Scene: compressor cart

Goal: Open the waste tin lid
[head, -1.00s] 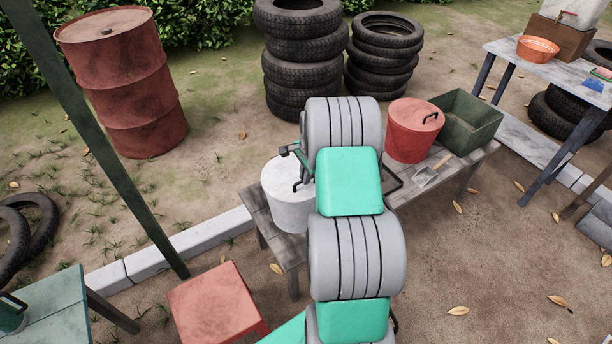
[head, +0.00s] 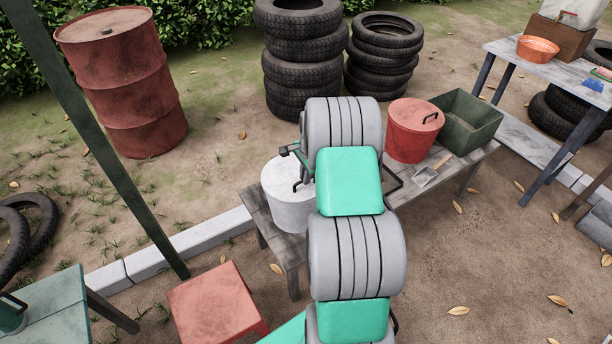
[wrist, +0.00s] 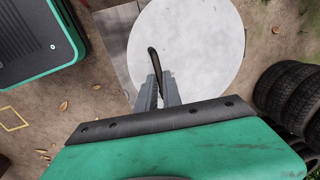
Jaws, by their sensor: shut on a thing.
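A white round tin (head: 290,208) with a flat lid stands on the grey wooden bench, partly hidden behind my arm. In the wrist view its pale lid (wrist: 200,45) fills the upper middle and lies flat. A dark bar handle (wrist: 153,58) stands on the lid. My gripper (wrist: 158,88) is over the lid, its two fingers close together and shut on the handle. A red tin (head: 413,130) with a lid and a dark handle stands farther right on the same bench. The frames do not label which one is the waste tin.
The bench (head: 453,172) also holds a green open bin (head: 467,122) and a small scoop (head: 427,175). Tyre stacks (head: 303,55) stand behind it, and a red drum (head: 128,85) at the left. A red stool (head: 215,300) stands in front.

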